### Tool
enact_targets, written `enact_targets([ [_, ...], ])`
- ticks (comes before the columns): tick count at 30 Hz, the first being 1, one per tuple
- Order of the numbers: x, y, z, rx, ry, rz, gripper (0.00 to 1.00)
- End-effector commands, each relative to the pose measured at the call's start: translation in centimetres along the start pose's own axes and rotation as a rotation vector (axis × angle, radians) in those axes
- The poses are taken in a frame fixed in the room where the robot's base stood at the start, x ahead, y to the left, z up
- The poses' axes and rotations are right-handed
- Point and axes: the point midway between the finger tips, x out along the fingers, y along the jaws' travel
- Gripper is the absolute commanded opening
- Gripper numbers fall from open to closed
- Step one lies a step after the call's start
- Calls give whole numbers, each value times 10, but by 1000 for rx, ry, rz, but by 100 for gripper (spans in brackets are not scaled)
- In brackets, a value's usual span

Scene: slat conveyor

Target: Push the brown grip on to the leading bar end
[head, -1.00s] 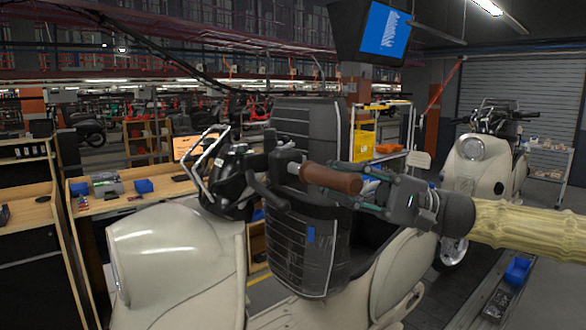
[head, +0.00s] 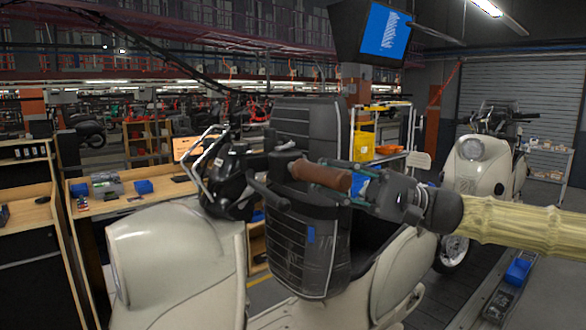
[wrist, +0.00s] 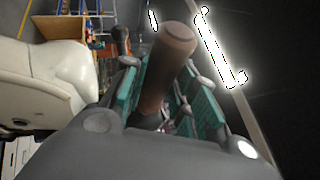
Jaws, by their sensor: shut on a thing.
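The brown grip (head: 318,176) lies nearly level on the cream scooter's handlebar line. Its left end meets the dark handlebar mount (head: 284,162) of the leading scooter. The pale bar end is out of sight there, so how deep it sits inside the grip cannot be told. My gripper (head: 345,177) comes in from the right, shut on the grip's right part. In the wrist view the brown grip (wrist: 168,65) stands between the teal fingers and points away from the palm.
A dark brake lever (head: 268,196) hangs left of and below the grip. A second cream scooter (head: 480,165) is on the line at right. A workbench (head: 120,205) is at left.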

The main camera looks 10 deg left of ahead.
Motion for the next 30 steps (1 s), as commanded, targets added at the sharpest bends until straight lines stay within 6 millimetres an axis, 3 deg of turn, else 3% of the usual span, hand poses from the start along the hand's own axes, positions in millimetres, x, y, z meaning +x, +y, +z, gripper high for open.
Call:
enact_targets([
  [30,7,0,-16,0,0,0,9],
])
